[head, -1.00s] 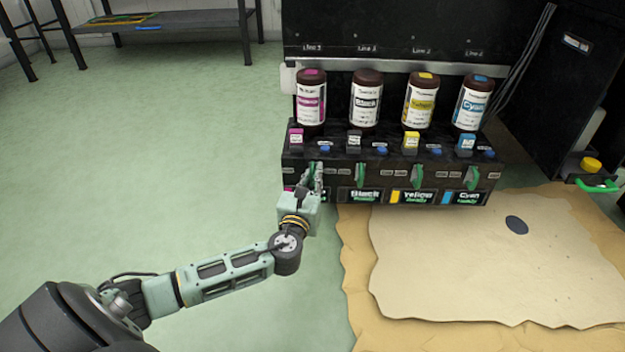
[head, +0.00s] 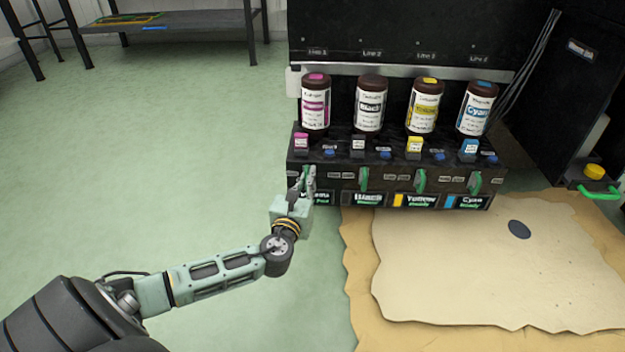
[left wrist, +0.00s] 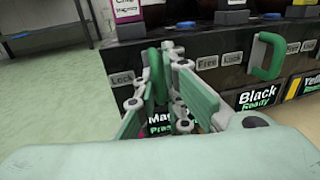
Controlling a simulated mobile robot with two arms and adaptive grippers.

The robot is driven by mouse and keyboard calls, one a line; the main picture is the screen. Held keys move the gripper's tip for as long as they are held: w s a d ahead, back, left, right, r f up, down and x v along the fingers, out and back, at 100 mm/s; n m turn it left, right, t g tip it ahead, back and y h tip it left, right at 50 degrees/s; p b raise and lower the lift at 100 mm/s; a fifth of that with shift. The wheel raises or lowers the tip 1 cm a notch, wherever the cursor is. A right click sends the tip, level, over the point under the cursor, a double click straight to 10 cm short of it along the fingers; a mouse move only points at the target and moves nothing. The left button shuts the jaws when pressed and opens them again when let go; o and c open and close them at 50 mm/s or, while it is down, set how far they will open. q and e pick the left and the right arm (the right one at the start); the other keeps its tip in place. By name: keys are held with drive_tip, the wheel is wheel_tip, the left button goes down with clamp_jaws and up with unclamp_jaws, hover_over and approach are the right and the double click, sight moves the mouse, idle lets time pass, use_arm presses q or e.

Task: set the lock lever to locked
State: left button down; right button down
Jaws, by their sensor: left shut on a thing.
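The leftmost lock lever is a green handle (left wrist: 154,66) on the front of the black ink unit (head: 330,172). In the left wrist view a "Lock" label is left of it and a "Free" label right of it. The handle looks near upright; its exact angle is hard to tell. My left gripper (head: 303,182) is at this lever, with its fingers closed on either side of it. The fingers partly hide the lever and the magenta display (left wrist: 165,122) below. My right gripper is not in view.
Further green levers stand to the right, above the black (head: 364,180), yellow (head: 421,181) and cyan (head: 474,183) displays, which read "Ready". Several ink bottles, including a magenta one (head: 316,104), stand on top. Cardboard (head: 470,270) lies on the floor at right. Floor at left is clear.

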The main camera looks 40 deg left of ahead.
use_arm(q)
drive_tip(key=c, duration=2.1)
unclamp_jaws()
drive_tip(key=shift+s+a, duration=0.2)
drive_tip(key=shift+a, duration=0.05)
drive_tip(key=v, duration=1.2)
drive_tip(key=shift+d, duration=0.1)
